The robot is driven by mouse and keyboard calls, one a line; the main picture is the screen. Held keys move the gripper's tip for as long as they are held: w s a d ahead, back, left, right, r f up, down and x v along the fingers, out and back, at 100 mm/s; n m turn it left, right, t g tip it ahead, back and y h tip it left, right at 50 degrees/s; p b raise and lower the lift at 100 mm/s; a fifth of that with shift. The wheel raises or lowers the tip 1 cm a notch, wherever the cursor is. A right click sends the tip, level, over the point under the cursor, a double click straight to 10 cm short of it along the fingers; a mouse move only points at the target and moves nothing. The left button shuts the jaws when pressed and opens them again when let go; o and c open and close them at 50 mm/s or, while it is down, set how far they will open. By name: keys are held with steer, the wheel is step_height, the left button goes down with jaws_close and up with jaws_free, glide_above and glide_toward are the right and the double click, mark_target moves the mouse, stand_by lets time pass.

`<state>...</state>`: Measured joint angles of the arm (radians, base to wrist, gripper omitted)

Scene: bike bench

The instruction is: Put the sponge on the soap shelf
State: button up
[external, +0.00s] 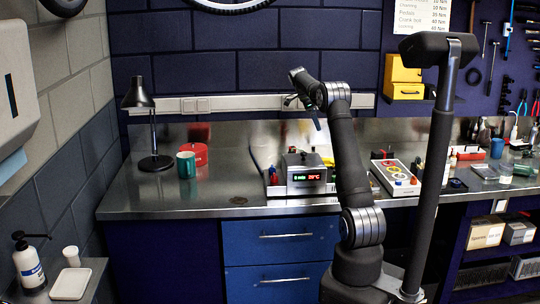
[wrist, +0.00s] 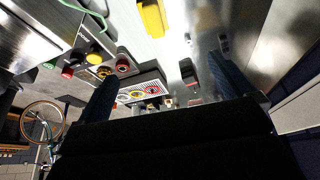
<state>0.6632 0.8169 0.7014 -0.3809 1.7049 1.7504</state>
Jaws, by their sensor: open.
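A yellow block (wrist: 152,18), which looks like the sponge, lies on the steel surface at the top of the wrist view. In the external view a small yellow patch (external: 328,162) shows behind the display box; I cannot tell if it is the same thing. The soap shelf (external: 92,272) is at the lower left, with a soap pump bottle (external: 30,262), a white cup (external: 71,256) and a flat white piece (external: 71,284) on it. My gripper (external: 314,118) is above the bench near the box, open and empty, its fingers apart in the wrist view (wrist: 165,92).
The display box (external: 303,172) stands on the bench under my gripper. A black lamp (external: 154,130), a green mug (external: 186,164) and a red case (external: 194,155) are to its left. A panel with coloured rings (external: 395,176) is to its right. The front left bench top is clear.

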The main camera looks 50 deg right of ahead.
steer(key=s+n, duration=0.1)
steer(key=n, duration=0.1)
steer(key=n+t, duration=0.6)
steer(key=n, duration=1)
glide_toward(327, 159)
steer(key=shift+h, duration=0.4)
steer(key=x, duration=0.9)
steer(key=shift+w+a, duration=0.1)
steer(key=shift+a, duration=0.05)
steer(key=c, duration=1.1)
steer(key=shift+r, duration=0.1)
step_height(327, 159, up, 4)
steer(key=shift+f, duration=0.1)
steer(key=s+r, duration=0.2)
steer(key=s, duration=0.1)
steer(key=s+d+r, duration=0.1)
steer(key=s+r, duration=0.1)
steer(key=s, duration=0.2)
steer(key=s+d+r, duration=0.1)
steer(key=s+r, duration=0.2)
steer(key=s, duration=0.1)
steer(key=shift+s+d, duration=0.1)
steer(key=shift+s, duration=0.15)
steer(key=shift+w, duration=0.1)
